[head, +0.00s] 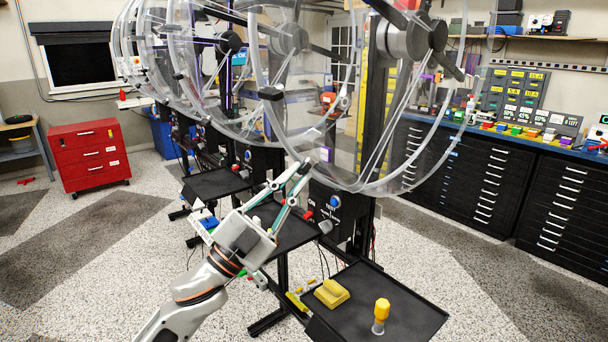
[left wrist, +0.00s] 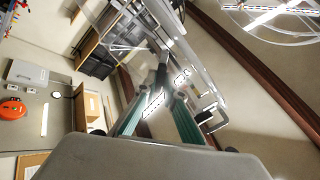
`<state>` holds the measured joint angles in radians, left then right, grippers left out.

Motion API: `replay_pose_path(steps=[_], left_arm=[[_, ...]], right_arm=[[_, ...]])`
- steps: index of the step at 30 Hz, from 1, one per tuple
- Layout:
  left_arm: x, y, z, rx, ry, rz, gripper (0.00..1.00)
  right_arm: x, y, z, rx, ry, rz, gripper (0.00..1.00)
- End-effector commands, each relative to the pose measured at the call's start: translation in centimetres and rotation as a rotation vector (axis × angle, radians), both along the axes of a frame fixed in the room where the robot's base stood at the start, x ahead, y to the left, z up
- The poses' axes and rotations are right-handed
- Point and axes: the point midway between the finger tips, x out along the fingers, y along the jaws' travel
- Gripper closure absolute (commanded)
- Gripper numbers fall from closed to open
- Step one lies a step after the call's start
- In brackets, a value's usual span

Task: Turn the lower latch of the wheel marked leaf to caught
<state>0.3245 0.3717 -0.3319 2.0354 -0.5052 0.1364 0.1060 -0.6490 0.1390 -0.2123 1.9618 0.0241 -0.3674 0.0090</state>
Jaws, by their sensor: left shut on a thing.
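The nearest clear acrylic wheel (head: 385,186) stands upright on a dark post, with a grey hub (head: 405,40). No leaf mark can be made out on it. My left gripper (head: 300,172) reaches up from below to the lower left part of this wheel's rim. Its two green-sided fingers are closed together on a small part there, apparently the lower latch, mostly hidden by the fingertips. In the left wrist view the fingers (left wrist: 164,92) converge on a blurred grey part beside clear acrylic. The latch's setting cannot be read. My right gripper is not in view.
More acrylic wheels recede to the left. A control box (head: 333,205) with a blue button sits below the nearest wheel. A black tray (head: 400,290) holds a yellow block (head: 332,293) and a yellow-topped peg (head: 381,312). Open floor lies left, near a red cabinet (head: 90,155).

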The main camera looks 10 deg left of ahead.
Motion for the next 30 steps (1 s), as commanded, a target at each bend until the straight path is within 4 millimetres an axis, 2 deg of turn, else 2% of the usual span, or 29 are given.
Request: replay_pose_path(steps=[6,17,27,28,30], left_arm=[[0.0,0.0,-0.1,0.163,-0.128,0.151,1.0],[0.0,0.0,0.0,0.189,-0.148,0.175,1.0],[0.0,0.1,0.0,0.417,-0.327,0.385,1.0],[0.0,0.0,0.0,0.413,-0.324,0.382,0.83],[0.0,0.0,0.1,0.411,-0.322,0.38,0.69]], right_arm=[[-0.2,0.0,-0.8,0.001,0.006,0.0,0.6],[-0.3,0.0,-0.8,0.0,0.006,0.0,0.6],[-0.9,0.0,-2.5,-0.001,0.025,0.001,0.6],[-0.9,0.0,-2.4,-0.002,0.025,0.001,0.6],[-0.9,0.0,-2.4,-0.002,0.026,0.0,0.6]])
